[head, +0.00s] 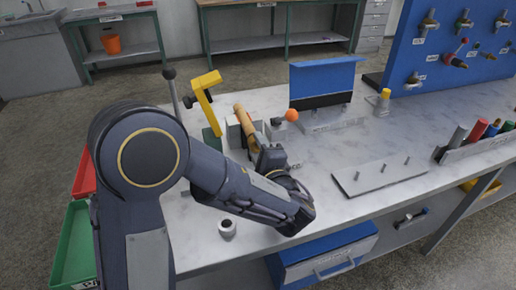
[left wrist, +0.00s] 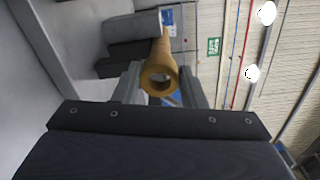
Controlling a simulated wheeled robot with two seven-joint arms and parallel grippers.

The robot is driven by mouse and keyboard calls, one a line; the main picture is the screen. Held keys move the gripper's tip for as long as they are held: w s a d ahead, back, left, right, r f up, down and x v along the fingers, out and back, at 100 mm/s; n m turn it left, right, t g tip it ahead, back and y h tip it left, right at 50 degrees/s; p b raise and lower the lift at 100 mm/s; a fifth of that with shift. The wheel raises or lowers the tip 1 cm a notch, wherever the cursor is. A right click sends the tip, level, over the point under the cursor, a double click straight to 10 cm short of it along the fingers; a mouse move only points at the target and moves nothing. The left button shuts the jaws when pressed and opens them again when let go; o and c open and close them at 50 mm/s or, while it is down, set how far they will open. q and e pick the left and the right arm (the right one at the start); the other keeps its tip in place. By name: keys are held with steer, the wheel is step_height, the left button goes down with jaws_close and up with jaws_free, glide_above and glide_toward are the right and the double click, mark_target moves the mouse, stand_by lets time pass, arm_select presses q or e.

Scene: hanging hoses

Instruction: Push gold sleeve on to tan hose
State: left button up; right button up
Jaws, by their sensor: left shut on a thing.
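My left gripper (head: 256,143) reaches over the table and is shut on the gold sleeve (left wrist: 158,80). In the left wrist view the sleeve sits between the two fingers, its round open end facing the camera. A golden-tan tube (head: 243,118) slants away from the gripper in the head view. Sleeve and tan hose look nearly the same colour, so I cannot tell where one ends and the other begins, or how far they overlap. My right gripper is not in view.
A grey block (head: 233,134) stands close beside the tube. A yellow bracket (head: 205,88) rises to its left. A small white cup-like part (head: 227,228) stands near the front edge.

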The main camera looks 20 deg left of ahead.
arm_select(q)
steer(key=shift+b, duration=0.6)
stand_by(0.6)
steer(key=shift+b, duration=0.6)
stand_by(0.5)
steer(key=shift+b+x, duration=0.35)
steer(key=shift+x, duration=0.55)
steer(key=shift+s, duration=0.1)
steer(key=shift+s+d+f+b, duration=0.1)
steer(key=shift+s+d+b, duration=0.1)
steer(key=shift+b, duration=0.15)
steer(key=shift+s, duration=0.15)
stand_by(0.4)
steer(key=shift+b, duration=0.3)
